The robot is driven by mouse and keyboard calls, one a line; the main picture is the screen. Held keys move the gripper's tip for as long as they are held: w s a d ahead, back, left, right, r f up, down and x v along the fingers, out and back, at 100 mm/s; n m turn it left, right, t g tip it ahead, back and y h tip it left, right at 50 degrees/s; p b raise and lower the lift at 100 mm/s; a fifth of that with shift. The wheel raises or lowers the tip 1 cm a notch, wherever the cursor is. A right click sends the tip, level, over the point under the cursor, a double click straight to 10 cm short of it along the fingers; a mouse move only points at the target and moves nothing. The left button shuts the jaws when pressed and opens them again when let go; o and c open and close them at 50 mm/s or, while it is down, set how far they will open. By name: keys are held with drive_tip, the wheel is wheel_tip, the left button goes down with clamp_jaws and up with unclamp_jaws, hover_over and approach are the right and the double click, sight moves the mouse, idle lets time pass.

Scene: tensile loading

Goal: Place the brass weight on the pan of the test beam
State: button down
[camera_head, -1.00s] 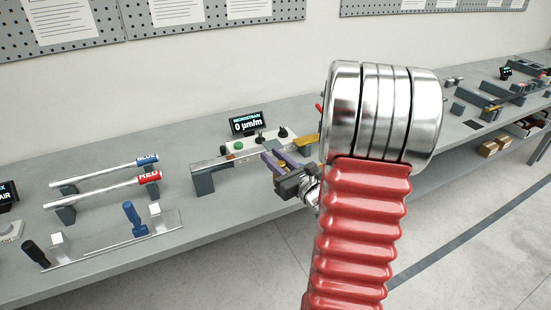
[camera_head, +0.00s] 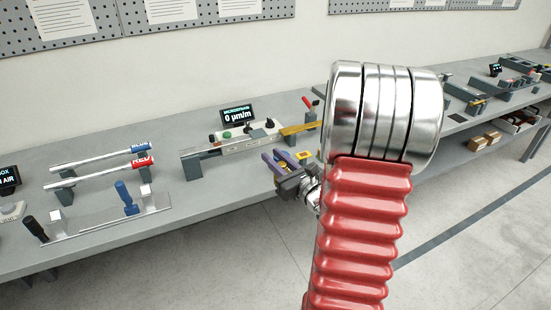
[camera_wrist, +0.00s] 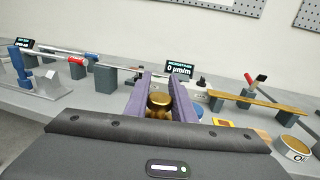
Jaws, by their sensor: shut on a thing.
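The brass weight (camera_wrist: 158,102) is a small round gold piece between the purple fingers of my gripper (camera_wrist: 160,84) in the wrist view. My gripper is shut on it, above the bench. In the head view my gripper (camera_head: 270,158) is in front of the test beam, and the weight cannot be made out. The test beam (camera_head: 215,149) is a silver bar on dark supports by the microstrain display (camera_head: 238,114), which reads 0. In the wrist view my fingers cover part of the beam (camera_wrist: 122,71). I cannot clearly identify its pan.
A yellow-brown bar (camera_wrist: 255,102) on dark supports lies right of the beam. A round brass-coloured container (camera_wrist: 292,150) stands at the wrist view's right edge. Blue and red labelled rods (camera_head: 105,173) stand left. The bench (camera_head: 225,203) has clear room at its front edge.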

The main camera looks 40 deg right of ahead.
drive_tip(key=w+a+f+n+y, duration=0.2)
drive_tip(key=a+f, duration=0.4)
drive_tip(key=a, duration=0.4)
drive_tip(key=w+a+f+n+g+y, duration=0.1)
drive_tip(key=a+f+y, duration=0.4)
drive_tip(key=a, duration=0.5)
drive_tip(key=w+a+f+n+g+y, duration=0.1)
drive_tip(key=w+a+f+n+y, duration=0.3)
drive_tip(key=a+f, duration=0.3)
drive_tip(key=a, duration=0.4)
